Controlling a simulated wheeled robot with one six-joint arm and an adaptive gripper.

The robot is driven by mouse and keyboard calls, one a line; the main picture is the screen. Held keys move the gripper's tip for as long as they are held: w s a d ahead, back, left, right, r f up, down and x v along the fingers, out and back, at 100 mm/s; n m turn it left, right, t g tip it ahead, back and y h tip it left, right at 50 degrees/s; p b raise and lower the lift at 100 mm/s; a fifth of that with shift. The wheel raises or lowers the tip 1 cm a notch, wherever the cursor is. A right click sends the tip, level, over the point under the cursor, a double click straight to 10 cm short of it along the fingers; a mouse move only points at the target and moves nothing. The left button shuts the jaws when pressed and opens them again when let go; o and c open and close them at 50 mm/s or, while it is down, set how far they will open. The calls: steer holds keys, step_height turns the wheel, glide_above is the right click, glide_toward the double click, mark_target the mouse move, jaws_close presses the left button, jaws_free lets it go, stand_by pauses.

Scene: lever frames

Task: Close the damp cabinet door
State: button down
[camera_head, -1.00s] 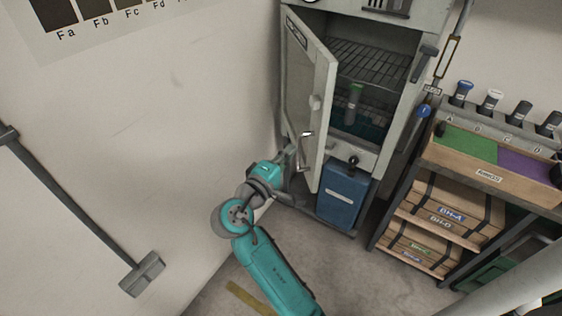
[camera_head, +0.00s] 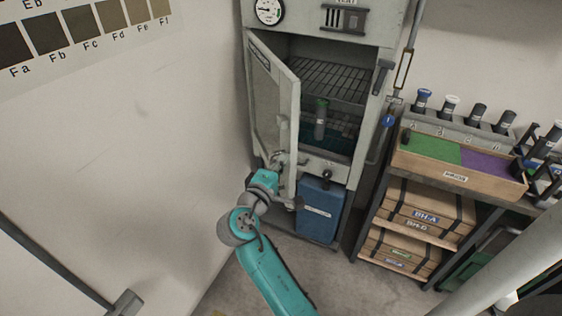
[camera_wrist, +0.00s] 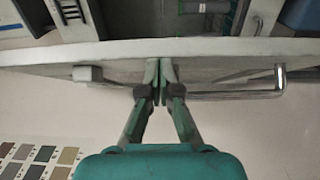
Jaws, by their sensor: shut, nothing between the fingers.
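The damp cabinet (camera_head: 325,45) stands at the back centre in the head view. Its door (camera_head: 274,95) is hinged on the left and stands open, with the wire shelf and a green-capped tube (camera_head: 320,118) visible inside. My gripper is at the lower part of the door, mostly hidden in the head view. In the wrist view my gripper (camera_wrist: 160,68) is shut, with its tips at the face of the door (camera_wrist: 60,55). It holds nothing. The door's metal handle (camera_wrist: 281,78) is to the right of the fingers, apart from them. Whether the tips touch the door is hard to tell.
A blue container (camera_head: 319,212) stands under the cabinet. A rack with a sorting tray (camera_head: 455,178) and wooden boxes (camera_head: 428,214) is on the right. A bare wall (camera_head: 130,160) is close on the left, with colour swatches at its top.

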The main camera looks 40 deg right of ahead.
steer(key=s+d+t, duration=0.1)
steer(key=s+d, duration=0.1)
steer(key=d, duration=1.4)
steer(key=s+d+n+t+y, duration=0.1)
steer(key=s+d, duration=0.1)
steer(key=d, duration=1.3)
steer(key=shift+s+d, duration=0.25)
steer(key=shift+d, duration=0.15)
